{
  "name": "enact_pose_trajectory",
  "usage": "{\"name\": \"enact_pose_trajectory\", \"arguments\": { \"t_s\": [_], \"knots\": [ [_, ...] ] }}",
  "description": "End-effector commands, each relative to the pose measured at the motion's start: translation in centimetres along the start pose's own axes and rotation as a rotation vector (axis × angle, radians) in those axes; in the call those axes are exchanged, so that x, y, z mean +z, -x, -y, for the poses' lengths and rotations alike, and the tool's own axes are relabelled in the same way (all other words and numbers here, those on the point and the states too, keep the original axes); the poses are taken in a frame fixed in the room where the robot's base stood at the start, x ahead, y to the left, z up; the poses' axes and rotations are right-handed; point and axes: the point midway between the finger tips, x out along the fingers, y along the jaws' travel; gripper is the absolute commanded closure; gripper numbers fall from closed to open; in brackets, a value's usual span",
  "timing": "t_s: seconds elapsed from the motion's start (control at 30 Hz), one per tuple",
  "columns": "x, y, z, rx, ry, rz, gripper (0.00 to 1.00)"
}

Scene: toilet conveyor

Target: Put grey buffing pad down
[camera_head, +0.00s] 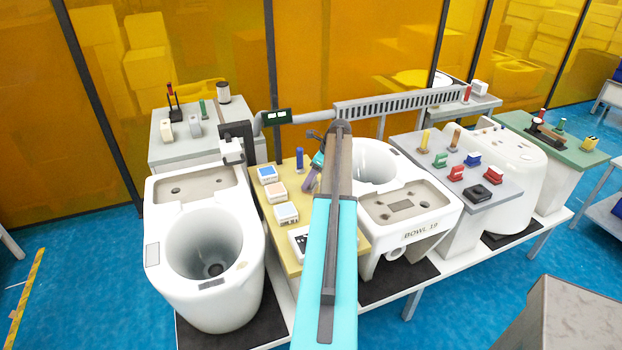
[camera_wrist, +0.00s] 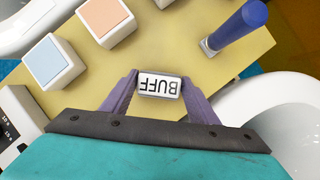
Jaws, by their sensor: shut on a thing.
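The grey buffing pad (camera_wrist: 160,86) is a small block with a white top marked BUFF, upside down in the wrist view. My gripper (camera_wrist: 160,82) is shut on it, one purple finger at each side. The pad is over the yellow tabletop (camera_wrist: 205,65); I cannot tell whether it touches it. In the head view my gripper (camera_head: 314,174) is over the yellow table (camera_head: 264,223) between two toilet bowls, and my arm hides the pad.
A blue-topped block (camera_wrist: 48,61), a peach-topped block (camera_wrist: 106,19) and an upright blue tool (camera_wrist: 238,25) stand near the pad. A white-topped block (camera_head: 286,214) stands at the table's left. Toilet bowls (camera_head: 212,240) (camera_head: 415,205) flank the table. Bare yellow surface shows around the pad.

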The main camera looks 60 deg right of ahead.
Motion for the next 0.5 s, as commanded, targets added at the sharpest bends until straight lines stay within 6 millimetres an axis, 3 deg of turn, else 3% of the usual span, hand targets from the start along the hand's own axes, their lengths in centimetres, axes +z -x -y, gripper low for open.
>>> {"name": "enact_pose_trajectory", "arguments": {
  "t_s": [0.03, 0.13, 0.5],
  "knots": [
    [-0.01, -0.01, 0.01, 0.000, 0.000, 0.000, 0.41],
    [-0.01, 0.00, 0.01, 0.000, 0.000, 0.000, 0.27],
    [0.05, 0.18, 0.00, 0.000, 0.000, 0.000, 0.27]
  ]
}}
